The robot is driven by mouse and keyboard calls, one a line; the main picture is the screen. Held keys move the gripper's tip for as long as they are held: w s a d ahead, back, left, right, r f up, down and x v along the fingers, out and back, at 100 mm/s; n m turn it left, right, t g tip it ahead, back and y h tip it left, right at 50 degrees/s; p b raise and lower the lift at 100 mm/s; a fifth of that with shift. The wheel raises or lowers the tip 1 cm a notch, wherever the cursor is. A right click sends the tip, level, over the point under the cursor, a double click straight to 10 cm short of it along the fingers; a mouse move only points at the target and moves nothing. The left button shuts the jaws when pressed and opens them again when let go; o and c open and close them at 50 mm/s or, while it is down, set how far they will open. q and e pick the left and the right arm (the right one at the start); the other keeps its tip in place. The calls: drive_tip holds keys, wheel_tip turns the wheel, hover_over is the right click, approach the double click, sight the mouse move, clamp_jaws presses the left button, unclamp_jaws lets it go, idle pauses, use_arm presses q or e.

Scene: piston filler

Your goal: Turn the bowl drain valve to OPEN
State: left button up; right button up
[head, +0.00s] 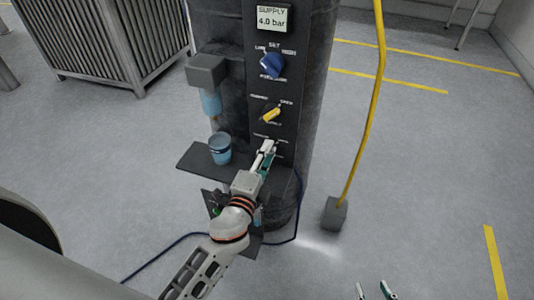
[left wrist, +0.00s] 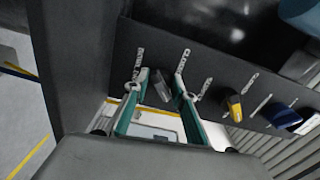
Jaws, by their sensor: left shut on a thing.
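The bowl drain valve shows in the left wrist view as a dark grey handle (left wrist: 162,86) low on the black panel, set at a slant, with small white labels around it too blurred to read surely. My left gripper (head: 268,148) is at the panel, below the yellow knob, and covers the valve in the head view. In the left wrist view its green-sided fingers (left wrist: 158,92) stand on either side of the handle and are shut on it. My right gripper (head: 375,291) shows only its fingertips at the bottom edge of the head view, apart and empty.
Above the valve are a yellow knob (head: 271,114), a blue knob (head: 272,66) and a supply display (head: 273,18) reading 4.0 bar. A blue cup (head: 220,148) stands on a dark shelf (head: 190,160) to the left. A yellow hose (head: 377,90) hangs at the right.

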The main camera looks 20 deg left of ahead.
use_arm(q)
drive_tip(key=shift+r, duration=0.1)
drive_tip(key=o, duration=1.1)
drive_tip(key=shift+s, duration=0.35)
drive_tip(key=s, duration=1.1)
drive_tip(key=shift+s+a, duration=0.15)
drive_tip(key=shift+a, duration=0.05)
drive_tip(key=s+a+f+n+g, duration=0.1)
drive_tip(key=s+f+n+g, duration=0.1)
drive_tip(key=f, duration=0.5)
drive_tip(key=s+a+f+n+g+h, duration=0.1)
drive_tip(key=s+f+n+g, duration=0.1)
drive_tip(key=s+f+n, duration=0.2)
drive_tip(key=s+a+f+n+g+h, duration=0.1)
drive_tip(key=s+f+n+g, duration=0.2)
drive_tip(key=f+n, duration=0.3)
drive_tip(key=shift+s+f+n, duration=0.2)
drive_tip(key=shift+f, duration=0.85)
drive_tip(key=shift+s+f+n, duration=0.15)
drive_tip(key=shift+f+n, duration=0.05)
drive_tip(key=shift+f, duration=0.85)
